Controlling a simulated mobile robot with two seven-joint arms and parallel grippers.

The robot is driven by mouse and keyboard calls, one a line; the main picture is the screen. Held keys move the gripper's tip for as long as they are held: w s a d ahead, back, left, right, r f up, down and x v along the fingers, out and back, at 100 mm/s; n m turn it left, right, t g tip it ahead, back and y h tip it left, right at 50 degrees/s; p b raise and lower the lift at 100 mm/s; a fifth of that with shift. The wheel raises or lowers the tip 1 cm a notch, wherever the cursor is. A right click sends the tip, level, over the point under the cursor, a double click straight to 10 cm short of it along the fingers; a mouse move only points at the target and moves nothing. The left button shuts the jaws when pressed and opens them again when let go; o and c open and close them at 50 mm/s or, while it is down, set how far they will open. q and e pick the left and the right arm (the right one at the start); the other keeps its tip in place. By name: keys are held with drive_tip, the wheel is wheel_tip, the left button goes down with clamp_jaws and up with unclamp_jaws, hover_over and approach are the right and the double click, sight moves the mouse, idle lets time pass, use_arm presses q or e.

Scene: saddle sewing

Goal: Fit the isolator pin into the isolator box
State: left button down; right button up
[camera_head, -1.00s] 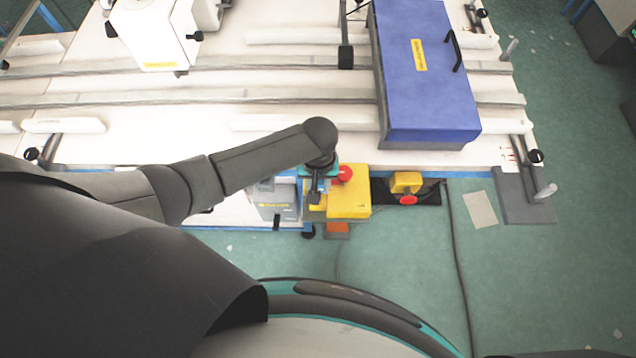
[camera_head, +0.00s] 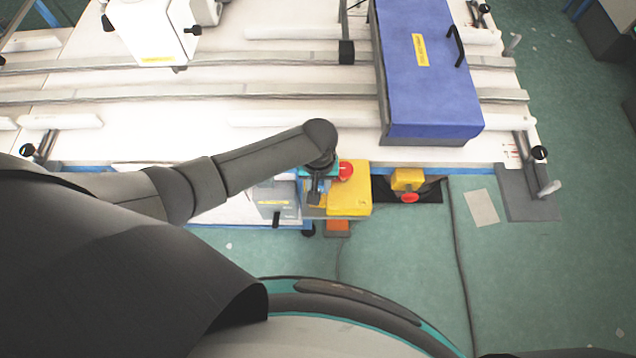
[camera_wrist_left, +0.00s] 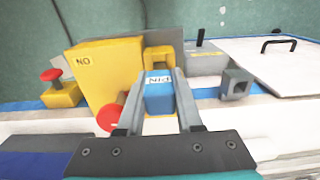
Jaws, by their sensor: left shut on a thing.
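The blue pin (camera_wrist_left: 160,100), lettered "PIN", is between the two grey fingers of my left gripper (camera_wrist_left: 160,78) in the left wrist view. My left gripper (camera_head: 315,195) is shut on it, and my arm hides most of it in the head view. The yellow box (camera_head: 349,202) has a red knob (camera_head: 345,171); it also shows in the left wrist view (camera_wrist_left: 103,76). A yellow bracket with an opening (camera_wrist_left: 158,56) stands just beyond the pin, beside the box. I cannot tell whether pin and bracket touch. My right gripper is not in view.
A grey box (camera_head: 274,200) is left of the gripper. A second yellow unit with a red button (camera_head: 408,182) is on the right. A large blue case (camera_head: 430,70) lies on the table.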

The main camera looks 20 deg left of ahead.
use_arm(q)
drive_tip(key=shift+f+b, duration=0.6)
drive_tip(key=shift+f, duration=0.3)
drive_tip(key=c, duration=0.5)
unclamp_jaws()
wheel_tip(320, 180, up, 15)
drive_tip(key=p, duration=0.2)
drive_tip(key=shift+r+p, duration=0.2)
drive_tip(key=shift+p, duration=0.2)
